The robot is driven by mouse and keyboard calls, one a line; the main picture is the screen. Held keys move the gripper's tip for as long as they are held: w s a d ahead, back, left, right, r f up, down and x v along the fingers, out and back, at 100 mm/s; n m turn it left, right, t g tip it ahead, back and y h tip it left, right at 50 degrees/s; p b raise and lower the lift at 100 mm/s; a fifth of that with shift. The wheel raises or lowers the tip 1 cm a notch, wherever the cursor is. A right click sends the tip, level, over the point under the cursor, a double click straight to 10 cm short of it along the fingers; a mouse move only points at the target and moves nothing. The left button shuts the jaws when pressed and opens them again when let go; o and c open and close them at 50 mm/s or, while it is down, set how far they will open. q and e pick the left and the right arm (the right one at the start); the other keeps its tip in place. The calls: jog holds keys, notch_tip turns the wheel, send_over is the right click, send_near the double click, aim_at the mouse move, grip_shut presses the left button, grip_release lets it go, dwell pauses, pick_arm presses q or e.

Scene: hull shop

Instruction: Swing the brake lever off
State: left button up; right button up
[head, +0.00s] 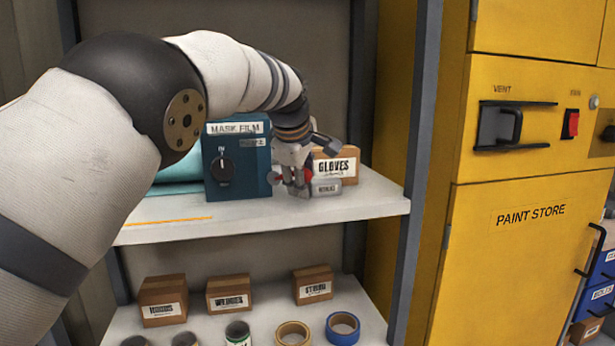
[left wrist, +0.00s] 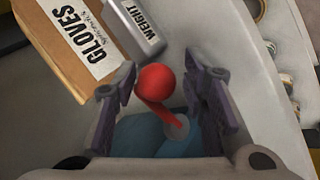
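The brake lever is a red arm with a round red knob (left wrist: 155,82) on the side of the teal mask film box (head: 239,178). In the head view a bit of the red lever (head: 274,178) shows at the box's right side. My left gripper (head: 296,188) is beside that side of the box. In the left wrist view its two fingers (left wrist: 162,98) are apart, with the knob and arm between them. The knob is nearer the left finger; I cannot tell whether they touch. My right gripper is in neither view.
A grey weight (head: 326,188) and a gloves box (head: 335,165) stand just right of my left gripper. A lower shelf (head: 255,318) holds small boxes and tape rolls. A yellow paint store cabinet (head: 520,250) stands at right.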

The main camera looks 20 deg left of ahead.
pick_arm(q)
jog(key=shift+a, duration=0.25)
jog(key=shift+d+r, duration=0.1)
jog(key=shift+d, duration=0.15)
jog(key=a+v, duration=0.1)
jog(key=v, duration=1.1)
jog(key=shift+d, duration=0.45)
